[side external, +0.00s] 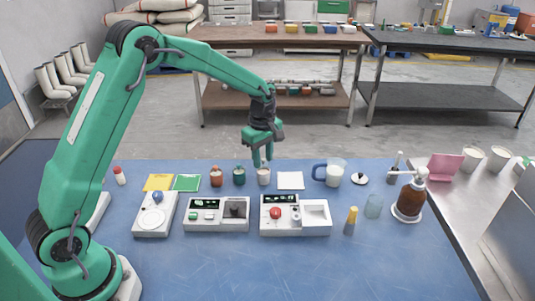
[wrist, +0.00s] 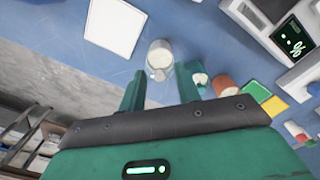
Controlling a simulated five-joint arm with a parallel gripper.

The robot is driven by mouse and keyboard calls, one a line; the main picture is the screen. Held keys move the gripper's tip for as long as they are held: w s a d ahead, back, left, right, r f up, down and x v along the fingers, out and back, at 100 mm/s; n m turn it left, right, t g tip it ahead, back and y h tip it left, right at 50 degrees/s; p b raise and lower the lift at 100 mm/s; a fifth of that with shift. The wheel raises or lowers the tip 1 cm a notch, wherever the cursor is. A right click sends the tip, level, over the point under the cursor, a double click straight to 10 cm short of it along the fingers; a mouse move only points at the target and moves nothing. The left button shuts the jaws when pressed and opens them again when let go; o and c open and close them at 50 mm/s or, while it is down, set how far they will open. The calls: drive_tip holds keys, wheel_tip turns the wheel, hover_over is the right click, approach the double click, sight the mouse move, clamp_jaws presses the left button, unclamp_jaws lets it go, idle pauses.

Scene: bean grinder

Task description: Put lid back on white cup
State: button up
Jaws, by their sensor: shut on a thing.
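The white cup (side external: 264,177) stands upright on the blue table, directly below my gripper (side external: 263,163). In the wrist view the cup (wrist: 161,52) shows as a pale round shape just past the fingertips. My gripper (wrist: 160,76) points down with its fingers a little apart, shut on what seems to be the white lid. The lid is small and hard to tell from the cup. The fingertips are at about the height of the cup's rim; I cannot tell whether lid and cup touch.
A green jar (side external: 239,176) and a red jar (side external: 216,176) stand close on the left. A white square (side external: 290,180) lies on the right, then a blue-handled jug (side external: 334,173) and a dark-knobbed white disc (side external: 361,179). Machines (side external: 295,215) stand in front.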

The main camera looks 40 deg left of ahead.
drive_tip(key=shift+f, duration=0.75)
drive_tip(key=shift+f, duration=0.2)
idle(1.8)
drive_tip(key=o, duration=1.5)
drive_tip(key=shift+r, duration=0.2)
drive_tip(key=shift+r, duration=3.35)
drive_tip(key=shift+c, duration=0.2)
clamp_jaws()
